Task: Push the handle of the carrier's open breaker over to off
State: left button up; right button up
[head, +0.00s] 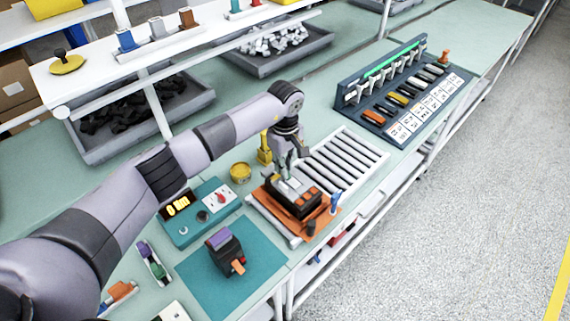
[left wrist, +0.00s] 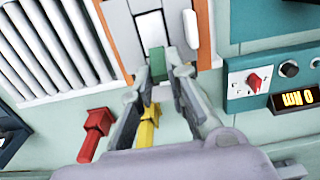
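The orange carrier (head: 262,204) stands on the bench in the head view, with black breakers (head: 293,199) in it and orange handles showing on its right part. My left gripper (head: 290,165) points down over its back left part, close to the breakers. The left wrist view shows the carrier's orange rim (left wrist: 119,35) and pale breaker faces (left wrist: 151,30). There the left fingertips (left wrist: 162,68) come close together at the carrier's edge, with a grey-green piece between them. Whether they grip it, or touch a handle, I cannot tell. My right gripper is out of view.
A teal test box (head: 205,214) with a lit display and red switch is left of the carrier. A dark breaker (head: 226,252) lies on a teal mat (head: 200,272). A slatted rack (head: 345,160) and a blue breaker panel (head: 375,115) stand behind. A yellow post (head: 264,150) is close to the gripper.

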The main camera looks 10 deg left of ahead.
aim_at(289, 178)
pick_arm(q)
grip_shut()
jog(key=shift+d, duration=0.1)
jog(key=shift+s+d+t+y+b, duration=0.25)
jog(key=shift+d+t+y+b, duration=0.25)
jog(key=shift+y+b, duration=0.5)
jog(key=s+d+t+y+b, duration=0.1)
jog(key=y+b, duration=0.1)
jog(key=b, duration=0.2)
jog(key=d+t+y+b, duration=0.1)
jog(key=t+y+b, duration=0.1)
jog(key=b, duration=0.2)
jog(key=s+d+f+t+y+b, duration=0.1)
jog(key=d+y+b, duration=0.1)
jog(key=b, duration=0.2)
jog(key=shift+s+f+t+y, duration=0.1)
jog(key=shift+s+t+y, duration=0.2)
jog(key=shift+s+t, duration=0.1)
jog(key=shift+s+d+f+t+y+b, duration=0.2)
jog(key=shift+t+y+b, duration=0.4)
jog(key=shift+b, duration=0.4)
jog(key=shift+r, duration=0.1)
jog(key=shift+o, duration=1.5)
grip_release()
